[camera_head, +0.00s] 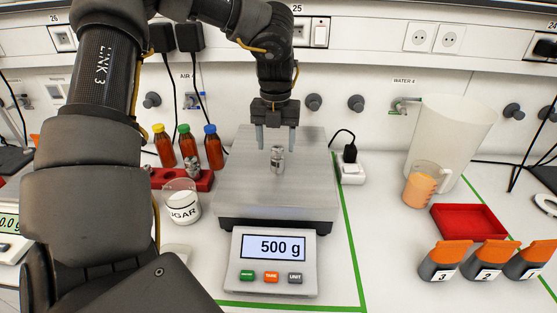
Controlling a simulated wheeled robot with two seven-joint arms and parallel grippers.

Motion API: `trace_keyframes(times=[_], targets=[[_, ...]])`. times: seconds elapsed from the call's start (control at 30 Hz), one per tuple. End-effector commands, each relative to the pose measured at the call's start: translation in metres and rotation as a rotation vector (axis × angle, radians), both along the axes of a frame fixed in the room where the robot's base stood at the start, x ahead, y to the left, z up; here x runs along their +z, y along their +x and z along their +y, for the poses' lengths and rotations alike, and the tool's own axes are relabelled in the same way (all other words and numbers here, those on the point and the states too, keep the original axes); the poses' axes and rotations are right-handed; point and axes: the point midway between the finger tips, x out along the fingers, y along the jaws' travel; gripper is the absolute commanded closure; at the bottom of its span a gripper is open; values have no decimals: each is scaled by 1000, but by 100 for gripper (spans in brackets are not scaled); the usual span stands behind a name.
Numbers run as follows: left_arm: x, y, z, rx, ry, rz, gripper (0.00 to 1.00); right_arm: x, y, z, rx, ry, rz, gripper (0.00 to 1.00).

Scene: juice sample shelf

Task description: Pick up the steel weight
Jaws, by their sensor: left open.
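The steel weight (277,161), a small shiny cylinder with a knob on top, stands upright on the metal plate of the scale (300,195). The scale's display reads 500 g. My left gripper (276,147) points down over the plate with its two fingers spread. In the picture the weight appears between and just below the fingertips. I see no contact, and I cannot tell the exact depth between them. My right gripper is not in view.
A sugar beaker (181,203) and a red rack (178,179) with brown bottles (189,147) stand left of the scale. At right are a white container (452,135), an orange juice beaker (421,186), a red tray (468,222) and orange-capped bottles (487,262). Bare counter lies between.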

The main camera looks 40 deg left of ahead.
Motion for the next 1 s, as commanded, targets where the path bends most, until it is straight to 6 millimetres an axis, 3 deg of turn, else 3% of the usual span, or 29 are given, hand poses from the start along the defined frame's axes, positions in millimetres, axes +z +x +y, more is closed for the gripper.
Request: trace_keyframes(times=[0.3, 0.6, 1.0], targets=[[-41, 2, -4, 0, -2, 3, 40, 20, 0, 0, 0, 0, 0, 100], [-48, 2, -4, 0, -1, 0, 40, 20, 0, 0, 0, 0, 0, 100], [-48, 2, -4, -1, -1, 1, 92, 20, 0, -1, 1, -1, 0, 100]])
